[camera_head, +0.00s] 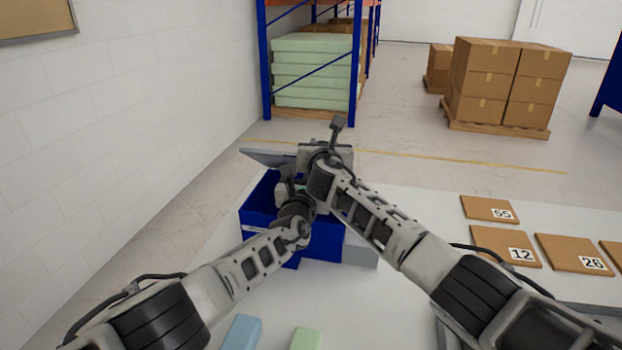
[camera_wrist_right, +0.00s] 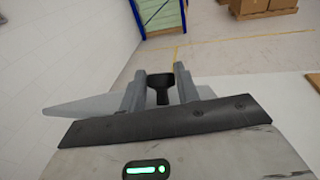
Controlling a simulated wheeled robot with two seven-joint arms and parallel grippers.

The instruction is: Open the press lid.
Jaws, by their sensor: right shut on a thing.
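The blue press box (camera_head: 260,222) stands on the white table in the middle of the head view. Its flat grey lid (camera_head: 266,158) is tilted up over the back, clear of the box's rim on the left. The lid also shows in the right wrist view (camera_wrist_right: 85,106). My right gripper (camera_wrist_right: 159,84) is shut on the dark handle (camera_wrist_right: 159,94), which stands between its two fingers. In the head view my right wrist hides those fingers. My left gripper (camera_head: 287,184) is over the box; overlapping arm parts hide its fingertips.
A blue foam block (camera_head: 241,331) and a green one (camera_head: 306,339) lie at the table's front. Brown numbered boards (camera_head: 487,207) lie on the right. A white wall (camera_head: 120,110) is on the left. A rack (camera_head: 264,65) and stacked cartons (camera_head: 488,80) stand behind.

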